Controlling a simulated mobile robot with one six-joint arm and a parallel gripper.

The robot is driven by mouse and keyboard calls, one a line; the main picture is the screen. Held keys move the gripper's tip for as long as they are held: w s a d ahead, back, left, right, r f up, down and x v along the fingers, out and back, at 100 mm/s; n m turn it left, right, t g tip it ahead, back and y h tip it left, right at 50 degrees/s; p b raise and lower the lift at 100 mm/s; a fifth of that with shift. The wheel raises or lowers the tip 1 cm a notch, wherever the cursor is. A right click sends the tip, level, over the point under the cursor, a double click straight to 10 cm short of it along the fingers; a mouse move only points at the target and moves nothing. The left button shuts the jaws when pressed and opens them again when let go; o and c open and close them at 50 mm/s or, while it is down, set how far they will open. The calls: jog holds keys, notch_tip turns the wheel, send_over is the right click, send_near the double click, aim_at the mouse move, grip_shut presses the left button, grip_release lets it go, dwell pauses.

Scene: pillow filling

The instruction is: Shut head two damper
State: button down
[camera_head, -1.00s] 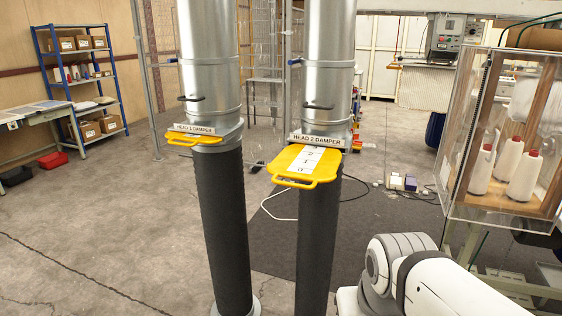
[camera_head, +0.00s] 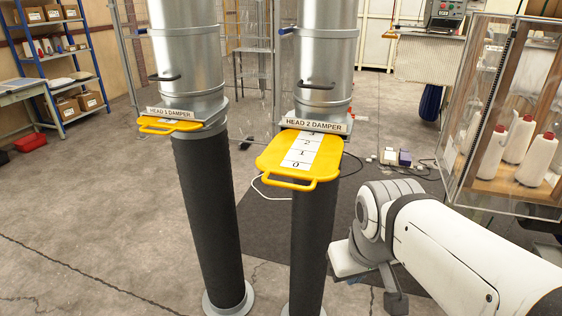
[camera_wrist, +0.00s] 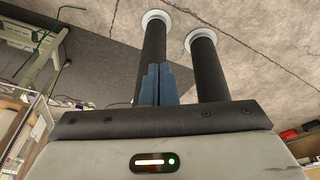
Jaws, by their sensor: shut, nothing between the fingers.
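The head 2 damper is a yellow slide plate (camera_head: 272,178) with a loop handle (camera_head: 287,181) at its front edge. The head 1 damper plate (camera_head: 150,126) on the left duct sticks out only a little. In the wrist view my gripper (camera_wrist: 158,84) has its blue fingers together and empty, in front of a dark hose (camera_wrist: 152,45). In the head view my arm is at the lower right, apart from the plate.
Two silver ducts (camera_head: 326,50) stand on dark hoses (camera_head: 312,240) with round floor flanges. Blue shelving (camera_head: 60,60) is at the far left. The floor in front is mostly clear.

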jog(key=w+a+r+n, duration=0.5)
jog(key=w+r+n, duration=0.5)
jog(key=n, duration=0.5)
jog(key=n+t+h, duration=0.1)
jog(key=n, duration=1.4)
send_near(286, 172)
jog(key=x, duration=0.2)
jog(key=s+x, duration=0.1)
jog(key=x, duration=0.4)
jog(key=shift+s+f+p, duration=0.2)
jog(key=shift+f+p, duration=0.1)
jog(key=shift+f, duration=0.35)
